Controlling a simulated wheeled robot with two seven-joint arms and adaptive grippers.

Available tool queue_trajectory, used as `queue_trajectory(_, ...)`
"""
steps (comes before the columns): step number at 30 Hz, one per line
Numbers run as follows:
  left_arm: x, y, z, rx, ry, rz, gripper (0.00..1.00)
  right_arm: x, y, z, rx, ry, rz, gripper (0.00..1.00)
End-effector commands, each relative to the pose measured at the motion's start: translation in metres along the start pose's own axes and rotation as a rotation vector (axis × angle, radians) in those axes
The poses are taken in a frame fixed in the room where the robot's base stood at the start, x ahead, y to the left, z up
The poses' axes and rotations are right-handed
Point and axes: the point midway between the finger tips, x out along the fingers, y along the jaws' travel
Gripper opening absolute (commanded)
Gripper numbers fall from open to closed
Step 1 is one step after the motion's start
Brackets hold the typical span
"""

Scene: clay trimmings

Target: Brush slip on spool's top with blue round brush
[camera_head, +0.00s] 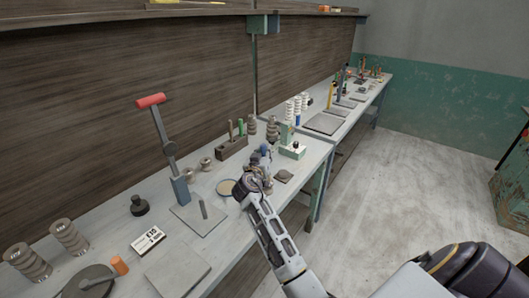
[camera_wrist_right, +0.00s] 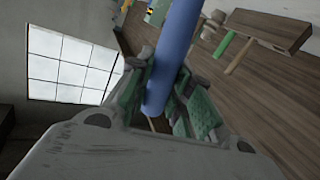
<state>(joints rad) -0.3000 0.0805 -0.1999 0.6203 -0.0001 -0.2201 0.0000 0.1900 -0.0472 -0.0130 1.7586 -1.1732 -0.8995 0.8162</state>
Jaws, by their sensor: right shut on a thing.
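My right gripper (camera_head: 260,165) is over the workbench, shut on the blue brush; the brush's blue handle (camera_head: 264,150) rises from it. In the right wrist view the thick blue handle (camera_wrist_right: 174,55) stands between the green-padded fingers of my right gripper (camera_wrist_right: 162,98). The brush's bristles are hidden. A round shallow dish with pale contents (camera_head: 226,187), perhaps the slip, lies just left of the gripper. Small brown spool-shaped pieces (camera_head: 206,163) stand left of the gripper, beside the press; I cannot tell which is the task's spool. My left gripper is not in view.
A lever press with red handle (camera_head: 150,101) stands left of the dish. Behind are a wooden tool block (camera_head: 232,148) and a green-white box (camera_head: 292,150). A flat grey piece (camera_head: 284,176) lies right of the gripper. Ribbed cylinders (camera_head: 68,237) stand front left.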

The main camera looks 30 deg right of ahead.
Motion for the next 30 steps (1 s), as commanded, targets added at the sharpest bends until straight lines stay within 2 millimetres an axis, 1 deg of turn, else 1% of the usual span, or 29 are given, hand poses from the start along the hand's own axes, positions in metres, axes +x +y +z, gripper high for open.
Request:
queue_trajectory(3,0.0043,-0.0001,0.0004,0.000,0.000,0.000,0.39,0.0006,-0.0013,0.0071,0.000,0.000,0.000,0.00)
queue_trajectory(9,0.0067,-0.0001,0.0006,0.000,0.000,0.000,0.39,0.0010,-0.0021,0.0122,-0.001,0.001,0.000,0.00)
queue_trajectory(23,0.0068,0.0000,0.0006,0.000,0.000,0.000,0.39,0.0013,-0.0022,0.0127,-0.001,0.001,0.000,0.00)
queue_trajectory(30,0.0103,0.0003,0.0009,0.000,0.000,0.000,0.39,0.0059,-0.0036,0.0128,0.000,0.001,0.001,0.00)
